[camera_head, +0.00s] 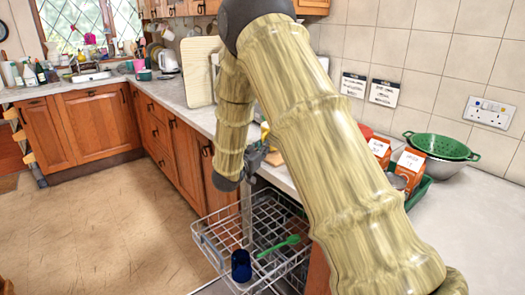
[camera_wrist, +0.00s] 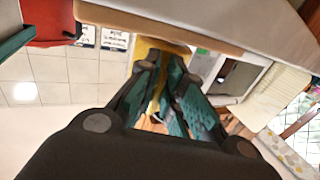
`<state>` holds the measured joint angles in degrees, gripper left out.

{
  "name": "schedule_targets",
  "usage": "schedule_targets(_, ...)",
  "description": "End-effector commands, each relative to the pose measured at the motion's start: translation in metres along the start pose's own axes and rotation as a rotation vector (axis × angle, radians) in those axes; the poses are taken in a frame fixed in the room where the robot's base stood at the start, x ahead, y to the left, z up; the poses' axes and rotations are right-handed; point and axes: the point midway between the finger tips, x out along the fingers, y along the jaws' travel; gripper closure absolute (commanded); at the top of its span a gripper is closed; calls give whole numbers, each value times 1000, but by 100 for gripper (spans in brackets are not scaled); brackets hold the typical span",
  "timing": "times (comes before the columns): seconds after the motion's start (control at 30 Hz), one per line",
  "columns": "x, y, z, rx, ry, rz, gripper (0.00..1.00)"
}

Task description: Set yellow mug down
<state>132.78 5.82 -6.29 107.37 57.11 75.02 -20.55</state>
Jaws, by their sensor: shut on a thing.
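The yellow mug (camera_wrist: 160,48) is between the fingertips of my gripper (camera_wrist: 163,70) in the wrist view, and the fingers hide part of it. My gripper is shut on it. In the head view, only a small yellow piece of the mug (camera_head: 265,131) shows past my arm, just above my gripper (camera_head: 262,150). The mug is near the counter edge, above and beyond the pulled-out dishwasher rack. I cannot tell whether its base touches the counter.
The wire dishwasher rack (camera_head: 215,238) holds a blue mug (camera_head: 241,265) and a green utensil (camera_head: 279,246). Orange cartons (camera_head: 408,168) and a green colander (camera_head: 438,146) on a bowl stand on the right counter. A cutting board (camera_head: 201,70) leans farther back. Open counter lies at far right.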

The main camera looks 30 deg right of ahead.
Motion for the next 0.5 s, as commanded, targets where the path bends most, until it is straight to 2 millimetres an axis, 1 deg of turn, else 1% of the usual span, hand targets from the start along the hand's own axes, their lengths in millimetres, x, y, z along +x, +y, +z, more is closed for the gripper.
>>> schedule_targets(0.03, 0, 0, 6, -1, 0, 0, 100)
schedule_targets(0.1, 0, 0, 9, 1, 1, 0, 100)
schedule_targets(0.47, 0, 0, 12, 1, 2, 0, 100)
schedule_targets(0.5, 0, 0, 13, 1, 1, 0, 87)
